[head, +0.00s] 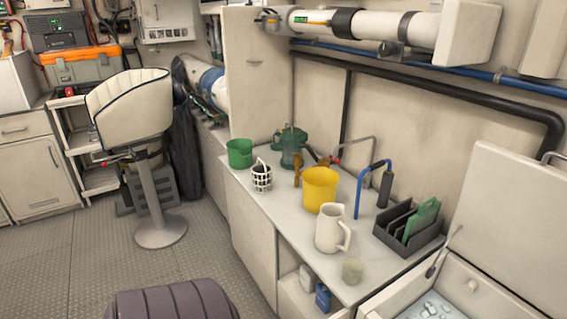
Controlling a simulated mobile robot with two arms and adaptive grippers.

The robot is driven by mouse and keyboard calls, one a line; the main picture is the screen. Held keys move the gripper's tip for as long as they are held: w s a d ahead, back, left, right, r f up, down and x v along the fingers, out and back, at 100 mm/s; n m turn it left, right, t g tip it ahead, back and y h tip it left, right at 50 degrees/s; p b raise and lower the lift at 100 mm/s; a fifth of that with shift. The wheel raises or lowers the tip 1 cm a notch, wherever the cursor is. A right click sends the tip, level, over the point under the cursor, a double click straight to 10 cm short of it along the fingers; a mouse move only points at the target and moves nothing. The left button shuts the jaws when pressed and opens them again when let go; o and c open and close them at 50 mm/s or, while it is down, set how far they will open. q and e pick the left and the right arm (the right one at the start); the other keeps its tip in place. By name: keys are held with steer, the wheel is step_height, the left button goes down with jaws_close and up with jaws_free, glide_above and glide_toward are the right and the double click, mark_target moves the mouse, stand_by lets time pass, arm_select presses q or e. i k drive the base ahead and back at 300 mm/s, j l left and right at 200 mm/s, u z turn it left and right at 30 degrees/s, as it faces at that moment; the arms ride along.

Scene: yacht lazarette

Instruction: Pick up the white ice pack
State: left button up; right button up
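A small white block (307,276), which looks like the white ice pack, stands in the open shelf under the front of the counter. A blue block (323,297) stands beside it, nearer to me. The shelf edge and the shade inside hide part of both, so I cannot be sure what the white block is. Neither of my grippers is in the head view.
The grey counter (285,215) holds a white pitcher (329,229), a yellow bucket (320,189), a small cup (352,271) and a dark rack (408,230). An open cooler (398,293) with ice is at lower right.

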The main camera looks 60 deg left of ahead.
mark_target(307, 280)
steer(key=u, duration=1.7)
